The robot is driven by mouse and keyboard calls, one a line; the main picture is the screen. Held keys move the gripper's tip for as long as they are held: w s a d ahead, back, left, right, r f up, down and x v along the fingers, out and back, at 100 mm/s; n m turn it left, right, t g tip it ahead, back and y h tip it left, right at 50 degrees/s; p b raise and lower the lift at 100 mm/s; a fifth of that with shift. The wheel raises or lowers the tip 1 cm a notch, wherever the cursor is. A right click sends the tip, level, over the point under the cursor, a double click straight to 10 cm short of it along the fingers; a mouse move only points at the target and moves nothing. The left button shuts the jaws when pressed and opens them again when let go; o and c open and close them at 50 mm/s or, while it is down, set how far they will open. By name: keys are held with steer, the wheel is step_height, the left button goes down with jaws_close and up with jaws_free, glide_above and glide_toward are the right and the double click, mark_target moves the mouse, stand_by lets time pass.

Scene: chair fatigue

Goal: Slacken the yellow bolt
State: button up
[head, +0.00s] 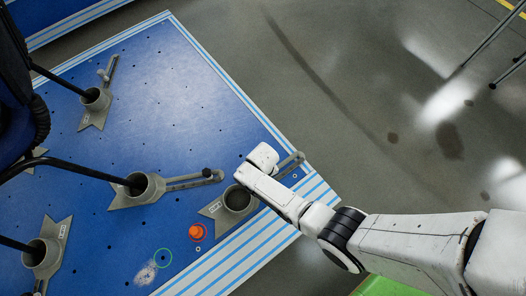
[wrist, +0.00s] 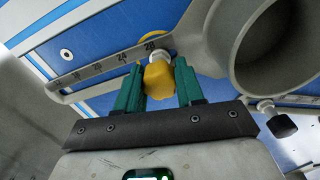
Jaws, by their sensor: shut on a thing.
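The yellow bolt (wrist: 158,80) is in the middle of the wrist view, at the base of a grey slotted arm (wrist: 95,70) with a number scale. A white collar shows just behind the bolt's head. My gripper (wrist: 160,68) has its two green fingers on either side of the bolt's head and is shut on it. A grey cup-shaped holder (wrist: 232,40) is right beside it. In the head view the same holder (head: 238,199) stands near the blue platform's corner, with my wrist above its slotted arm. The bolt and fingertips are hidden there.
An orange knob (head: 197,231) stands on the blue platform (head: 175,90). Another holder (head: 143,187) with a dark knob and black chair leg is to the left. A dark-headed bolt (wrist: 282,126) is right of my gripper. Open grey floor lies right of the platform.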

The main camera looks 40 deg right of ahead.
steer(key=n, duration=0.4)
steer(key=o, duration=1)
steer(key=shift+o, duration=0.2)
steer(key=m, duration=0.3)
steer(key=shift+m+p, duration=0.3)
